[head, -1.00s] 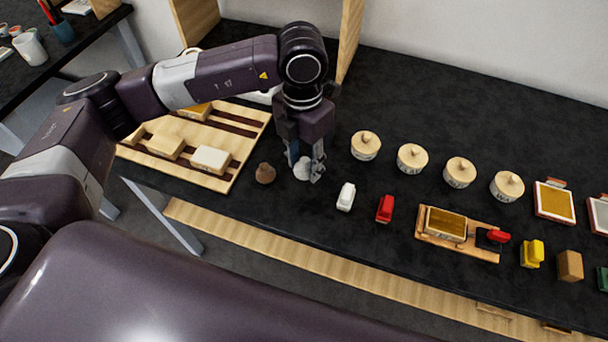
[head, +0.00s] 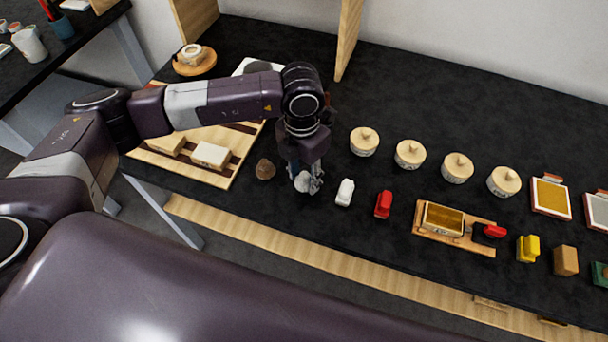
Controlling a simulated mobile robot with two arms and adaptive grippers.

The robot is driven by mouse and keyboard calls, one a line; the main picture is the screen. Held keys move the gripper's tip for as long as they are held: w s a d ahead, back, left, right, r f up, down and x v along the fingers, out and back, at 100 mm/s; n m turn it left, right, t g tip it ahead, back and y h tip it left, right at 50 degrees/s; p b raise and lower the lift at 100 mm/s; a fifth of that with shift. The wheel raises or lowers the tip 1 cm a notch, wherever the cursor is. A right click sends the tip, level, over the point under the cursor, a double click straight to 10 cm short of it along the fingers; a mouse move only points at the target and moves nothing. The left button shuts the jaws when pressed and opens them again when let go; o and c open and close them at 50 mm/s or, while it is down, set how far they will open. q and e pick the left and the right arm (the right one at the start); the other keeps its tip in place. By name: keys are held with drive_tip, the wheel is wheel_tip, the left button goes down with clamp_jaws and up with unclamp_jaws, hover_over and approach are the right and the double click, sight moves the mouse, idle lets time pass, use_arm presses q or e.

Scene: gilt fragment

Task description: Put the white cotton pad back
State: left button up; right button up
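The white cotton pad (head: 303,182), a small round white lump, is at the fingertips of my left gripper (head: 309,181) in the head view. The fingers look closed around it, and they partly cover it. It is near the front of the black table, between a brown lump of similar size (head: 265,169) and a white block (head: 345,192). Whether it touches the tabletop is hard to tell. My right gripper is not in view.
A striped wooden board (head: 222,176) with pale blocks lies to the left, partly under my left arm. Several lidded pots (head: 364,142) stand in a row behind. A red block (head: 383,204) and a wooden tray (head: 480,243) are to the right. The back middle is clear.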

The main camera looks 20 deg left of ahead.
sight(304, 173)
use_arm(q)
drive_tip(key=o, duration=0.4)
drive_tip(key=shift+r+p, duration=0.25)
drive_tip(key=shift+p, duration=0.05)
drive_tip(key=shift+w+r, duration=0.1)
drive_tip(key=shift+r, duration=0.25)
wheel_tip(304, 173, up, 10)
drive_tip(key=shift+a+f+b, duration=0.1)
drive_tip(key=shift+f+b, duration=0.05)
drive_tip(key=shift+b, duration=1.1)
drive_tip(key=shift+r, duration=0.7)
